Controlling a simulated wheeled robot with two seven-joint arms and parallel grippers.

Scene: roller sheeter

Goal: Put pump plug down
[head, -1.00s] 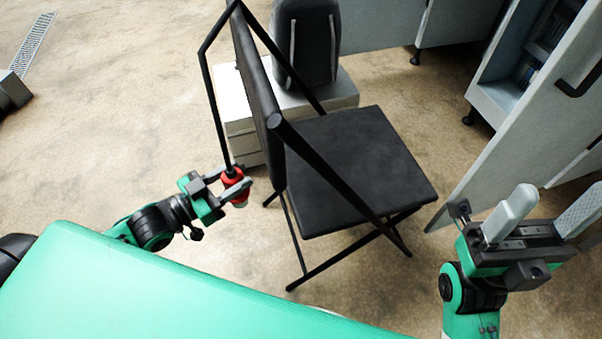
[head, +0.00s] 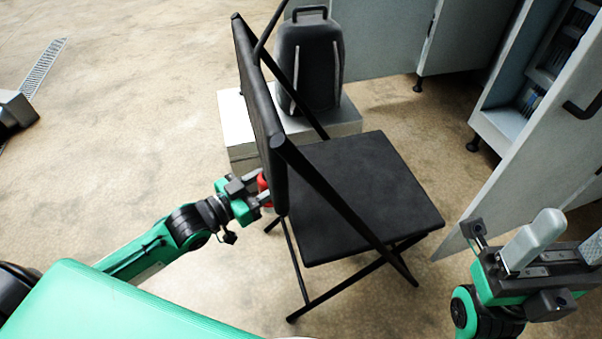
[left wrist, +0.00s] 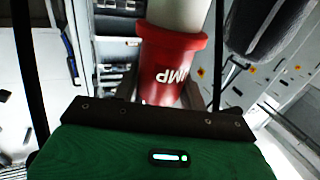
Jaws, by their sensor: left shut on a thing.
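The pump plug is a red piece (head: 263,184), mostly hidden behind my left gripper and the chair back in the head view. In the left wrist view the red plug (left wrist: 172,68) carries white lettering ending in "MP", and a pale cylinder rises from it. My left gripper (head: 262,194) is shut on the plug and holds it beside the back of the black chair (head: 365,185). I cannot tell whether plug and chair touch. My right gripper (head: 565,245) is at the lower right with its fingers spread and nothing between them.
A black backpack (head: 309,65) stands on a pale box (head: 236,125) behind the chair. Grey cabinets (head: 375,40) line the back, and a grey door panel (head: 530,160) stands at right.

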